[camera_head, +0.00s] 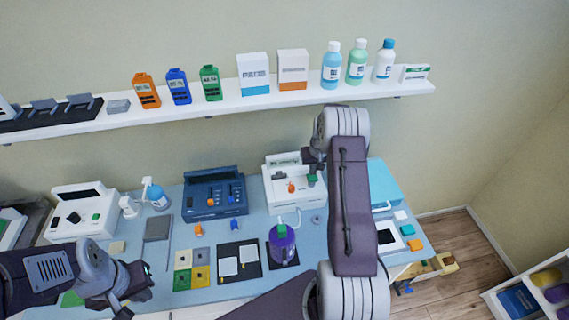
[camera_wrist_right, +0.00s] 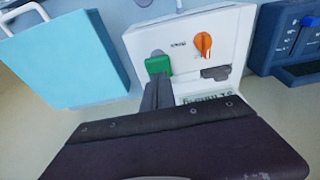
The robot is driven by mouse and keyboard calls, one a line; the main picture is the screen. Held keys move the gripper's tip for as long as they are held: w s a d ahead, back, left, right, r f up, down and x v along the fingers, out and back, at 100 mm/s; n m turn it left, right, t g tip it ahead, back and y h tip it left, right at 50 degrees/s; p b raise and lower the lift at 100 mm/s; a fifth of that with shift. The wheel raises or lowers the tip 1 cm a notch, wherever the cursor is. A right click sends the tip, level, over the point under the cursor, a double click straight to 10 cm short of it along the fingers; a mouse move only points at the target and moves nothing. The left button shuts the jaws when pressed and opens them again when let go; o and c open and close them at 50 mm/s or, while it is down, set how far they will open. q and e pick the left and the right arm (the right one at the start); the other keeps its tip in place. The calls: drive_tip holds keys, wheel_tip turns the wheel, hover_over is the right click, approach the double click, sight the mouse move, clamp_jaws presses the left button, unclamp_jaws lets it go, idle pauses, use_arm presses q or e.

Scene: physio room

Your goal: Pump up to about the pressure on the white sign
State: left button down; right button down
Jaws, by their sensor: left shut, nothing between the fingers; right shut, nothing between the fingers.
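A white device (camera_head: 283,198) with an orange knob (camera_head: 291,187) and a green button (camera_head: 312,180) stands at the back of the table. In the right wrist view the device (camera_wrist_right: 182,25) shows its orange knob (camera_wrist_right: 203,43), green button (camera_wrist_right: 159,65) and a pale display (camera_wrist_right: 205,97), partly hidden; I cannot read it. My right gripper (camera_head: 312,170) is shut at the green button; its fingertips (camera_wrist_right: 157,72) overlap the button's edge, contact unclear. My left gripper (camera_head: 143,286) is shut and empty at the front left. A small white-and-green sign (camera_head: 415,73) stands on the shelf; its text is too small.
A blue device (camera_head: 212,197) and another white device (camera_head: 80,214) stand to the left. A purple bottle (camera_head: 282,245) stands on a black mat in front. A light-blue box (camera_head: 384,183) is right of my right arm. The shelf (camera_head: 200,114) above holds bottles and boxes.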

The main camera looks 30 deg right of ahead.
sight(313, 177)
drive_tip(key=shift+s+f+b, duration=0.1)
drive_tip(key=shift+f+b, duration=1.45)
drive_tip(key=shift+f, duration=0.5)
drive_tip(key=shift+r+p, duration=1.35)
drive_tip(key=shift+r, duration=0.8)
wheel_tip(313, 177, up, 5)
drive_tip(key=p, duration=0.3)
